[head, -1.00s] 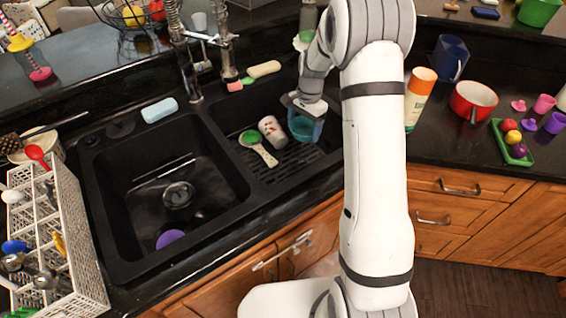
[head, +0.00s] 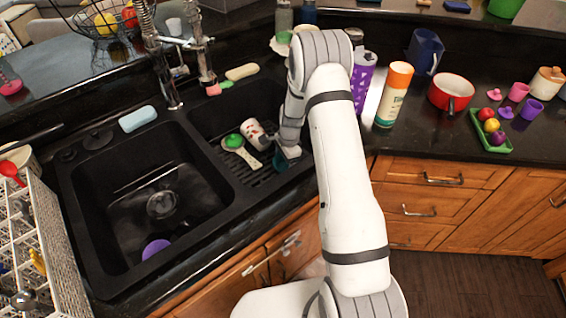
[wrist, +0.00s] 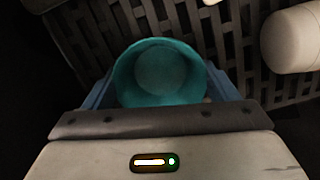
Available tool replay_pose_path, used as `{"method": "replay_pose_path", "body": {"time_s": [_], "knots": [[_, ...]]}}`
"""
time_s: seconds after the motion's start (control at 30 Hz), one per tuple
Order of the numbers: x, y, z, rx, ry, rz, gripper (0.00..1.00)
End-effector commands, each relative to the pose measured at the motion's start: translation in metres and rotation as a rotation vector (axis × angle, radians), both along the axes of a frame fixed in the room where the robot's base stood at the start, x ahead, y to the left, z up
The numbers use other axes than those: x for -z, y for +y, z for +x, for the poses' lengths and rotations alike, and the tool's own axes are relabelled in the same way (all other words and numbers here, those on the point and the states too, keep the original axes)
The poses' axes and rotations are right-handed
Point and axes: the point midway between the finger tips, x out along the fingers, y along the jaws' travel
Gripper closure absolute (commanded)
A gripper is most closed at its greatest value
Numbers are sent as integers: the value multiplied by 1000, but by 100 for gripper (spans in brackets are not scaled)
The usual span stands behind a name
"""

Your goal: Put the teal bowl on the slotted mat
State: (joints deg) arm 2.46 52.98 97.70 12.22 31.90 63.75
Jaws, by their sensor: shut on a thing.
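The teal bowl (wrist: 158,72) sits between the two blue fingers of my gripper (wrist: 160,88) in the wrist view. My gripper is shut on it. In the head view only a small part of the bowl (head: 281,161) shows below my gripper (head: 285,158), which is down in the right basin. The dark slotted mat (wrist: 225,40) lies beneath and beyond the bowl in the wrist view. In the head view the mat (head: 262,179) covers the right basin's floor. I cannot tell whether the bowl touches it.
A white spoon-shaped thing with a green patch (head: 240,150) and a white patterned cup (head: 256,134) lie left of my gripper in the same basin. The divider (head: 205,150) separates the left basin, which holds a purple thing (head: 155,249). Bottles and a red pot (head: 451,91) stand right.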

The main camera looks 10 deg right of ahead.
Motion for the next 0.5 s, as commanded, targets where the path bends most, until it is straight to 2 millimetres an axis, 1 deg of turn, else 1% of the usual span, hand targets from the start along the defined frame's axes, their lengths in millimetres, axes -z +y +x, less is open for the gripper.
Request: {"method": "replay_pose_path", "body": {"time_s": [0.03,0.1,0.3,0.47,0.5], "knots": [[6,0,-1,1,2,0,48],[10,0,0,0,1,0,48],[10,0,0,0,0,0,48],[16,-1,0,1,0,0,48],[14,-1,0,1,0,0,17]]}}
